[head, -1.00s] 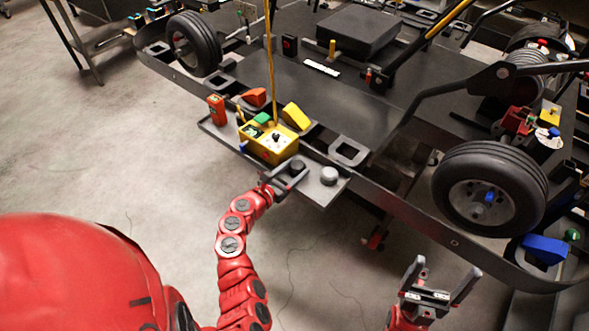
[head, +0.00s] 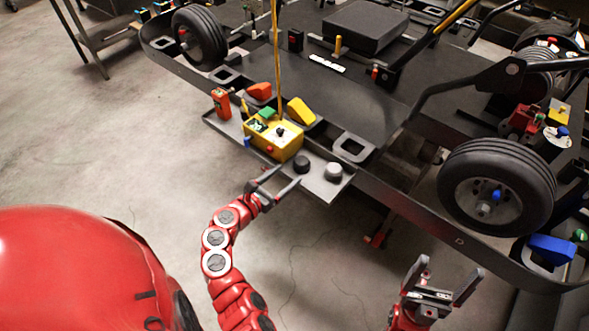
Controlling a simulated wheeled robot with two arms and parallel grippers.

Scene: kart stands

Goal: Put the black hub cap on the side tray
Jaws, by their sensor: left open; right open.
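The black hub cap (head: 302,162) sits on the side tray (head: 313,184), between the yellow box and a grey cap (head: 333,172). The side tray is a grey shelf along the near edge of the kart. My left gripper (head: 281,178) is open and empty, just off the tray's near edge, with its fingertips pointing towards the black hub cap and apart from it. My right gripper (head: 452,273) is open and empty, low at the right, over the floor in front of the kart.
A yellow control box (head: 273,139) with a cable and a red-orange box (head: 221,103) stand on the same tray. A kart wheel (head: 497,187) is at the right, with a blue block (head: 550,249) below it. The floor at the left is clear.

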